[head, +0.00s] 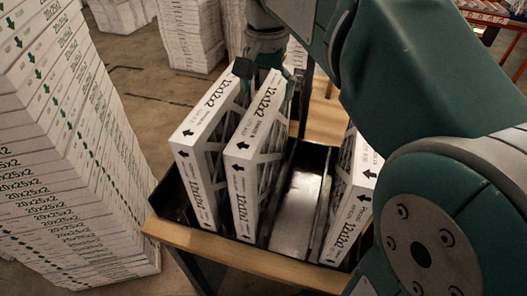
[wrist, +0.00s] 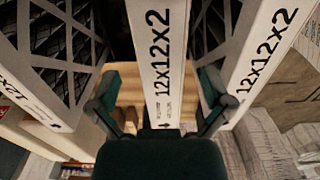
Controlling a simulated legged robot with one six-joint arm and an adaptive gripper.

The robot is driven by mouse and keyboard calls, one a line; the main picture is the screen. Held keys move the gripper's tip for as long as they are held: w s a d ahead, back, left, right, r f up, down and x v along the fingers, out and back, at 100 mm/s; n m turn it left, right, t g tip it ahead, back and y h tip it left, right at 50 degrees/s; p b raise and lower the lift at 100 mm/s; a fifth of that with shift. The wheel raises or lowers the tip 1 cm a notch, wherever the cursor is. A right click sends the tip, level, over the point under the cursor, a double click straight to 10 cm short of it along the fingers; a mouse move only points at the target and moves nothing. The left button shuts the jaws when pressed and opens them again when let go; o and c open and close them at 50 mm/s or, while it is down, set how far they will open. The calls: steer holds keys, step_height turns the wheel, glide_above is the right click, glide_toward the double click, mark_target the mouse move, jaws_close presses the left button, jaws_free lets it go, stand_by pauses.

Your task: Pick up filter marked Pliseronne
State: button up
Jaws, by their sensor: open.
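Three white boxed filters marked 12x12x2 stand on edge in a dark tray: a left filter (head: 195,155), a middle filter (head: 250,155) and a right filter (head: 350,195). Their smaller print is too small to read, so I cannot tell which is Pliseronne. My gripper (head: 267,78) is open above the far end of the middle filter, one finger on each side. In the wrist view, the middle filter (wrist: 159,50) runs between the spread fingers of my gripper (wrist: 159,100). I see no clear grip on it.
The dark tray (head: 297,205) has a bare gap between the middle and right filters. A wooden ledge (head: 240,259) runs along its front. A tall stack of 20x25x2 boxes (head: 75,150) stands at left. More boxes (head: 190,35) stand behind on the floor.

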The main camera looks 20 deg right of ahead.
step_height(320, 180, down, 6)
steer(key=shift+a+r, duration=0.1)
steer(key=shift+c, duration=0.3)
steer(key=c, duration=1.2)
